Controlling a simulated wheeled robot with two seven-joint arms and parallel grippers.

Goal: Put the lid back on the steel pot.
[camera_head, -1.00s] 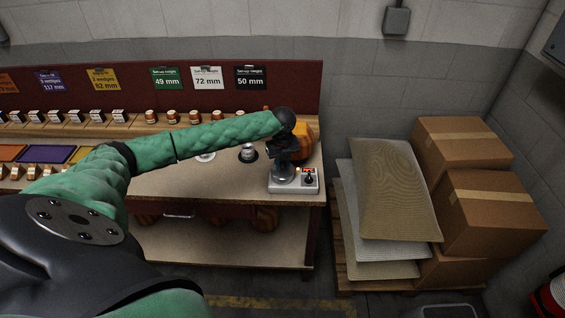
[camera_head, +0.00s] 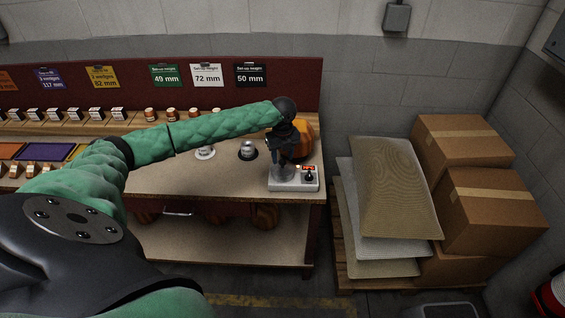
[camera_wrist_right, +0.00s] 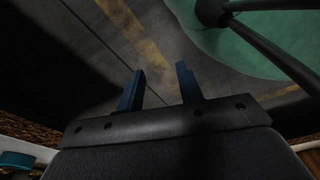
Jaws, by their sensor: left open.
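A steel pot (camera_head: 289,174) appears to stand on a grey box with a red display and a black knob (camera_head: 309,178), near the bench's right end. My left gripper (camera_head: 282,152) is open just above it and covers part of it. I cannot tell whether the lid is on the pot. A small steel piece (camera_head: 247,148) sits on a black disc to the left; I cannot tell what it is. My right gripper (camera_wrist_right: 160,88) shows in the right wrist view with its fingers apart and empty, above the floor.
An orange rounded object (camera_head: 302,138) stands behind my left gripper. A white dish (camera_head: 205,154) with a small piece lies farther left on the bench (camera_head: 185,180). Sacks (camera_head: 395,190) on a pallet and cardboard boxes (camera_head: 465,150) stand right of the bench.

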